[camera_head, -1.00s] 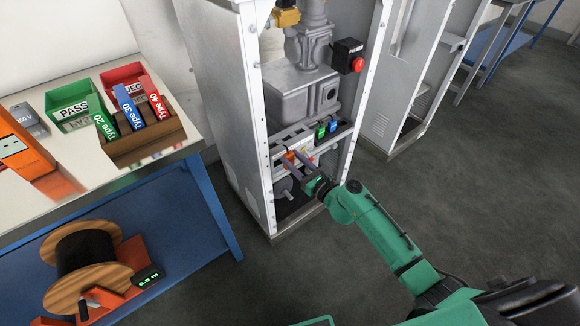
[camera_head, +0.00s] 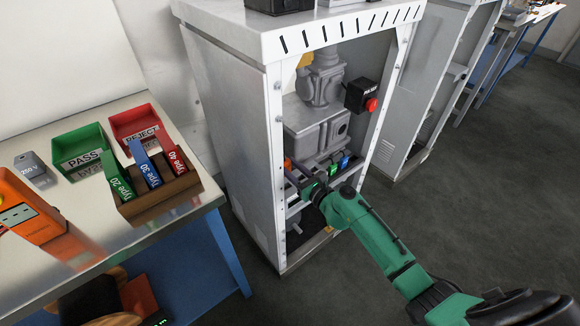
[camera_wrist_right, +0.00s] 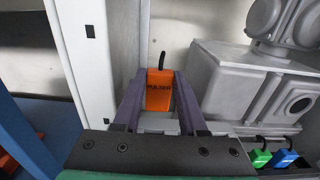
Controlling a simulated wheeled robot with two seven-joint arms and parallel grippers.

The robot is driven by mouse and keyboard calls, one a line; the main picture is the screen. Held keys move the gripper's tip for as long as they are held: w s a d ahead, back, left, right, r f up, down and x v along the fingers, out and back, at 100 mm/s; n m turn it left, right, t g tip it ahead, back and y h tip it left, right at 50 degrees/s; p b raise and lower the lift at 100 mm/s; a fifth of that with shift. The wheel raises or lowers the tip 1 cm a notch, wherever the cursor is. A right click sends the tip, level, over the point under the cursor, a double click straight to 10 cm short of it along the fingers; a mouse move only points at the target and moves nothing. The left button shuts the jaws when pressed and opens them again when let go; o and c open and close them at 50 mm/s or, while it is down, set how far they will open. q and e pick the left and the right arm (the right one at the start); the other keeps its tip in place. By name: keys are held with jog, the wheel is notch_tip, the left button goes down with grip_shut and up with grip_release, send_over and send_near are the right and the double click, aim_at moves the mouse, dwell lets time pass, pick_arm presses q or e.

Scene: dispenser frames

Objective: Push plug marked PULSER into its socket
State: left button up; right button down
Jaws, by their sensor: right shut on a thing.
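The orange plug (camera_wrist_right: 158,92) marked PULSER stands upright between the fingers of my right gripper (camera_wrist_right: 155,82) in the wrist view, with a short black lead from its top. My right gripper is shut on it. In the head view the gripper (camera_head: 298,176) reaches into the open cabinet, and a sliver of the orange plug (camera_head: 288,163) shows at its tips. I cannot make out the plug's socket. My left gripper is out of view.
The open cabinet (camera_head: 245,150) holds grey pipework and a grey housing (camera_head: 318,140). Green (camera_wrist_right: 260,157) and blue (camera_wrist_right: 285,157) plugs sit to the right of the gripper. The cabinet's front posts flank the arm. A bench (camera_head: 150,237) with bins stands at left.

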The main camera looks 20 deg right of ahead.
jog(key=b, duration=0.4)
send_over(291, 191)
jog(key=shift+a+f, duration=0.15)
jog(key=shift+f, duration=2.5)
jog(key=shift+f+b, duration=1.3)
jog(key=shift+f, duration=0.1)
jog(key=shift+c, duration=1.9)
grip_release()
jog(key=v, duration=1.4)
jog(key=shift+s, duration=0.25)
jog(key=shift+f, duration=0.1)
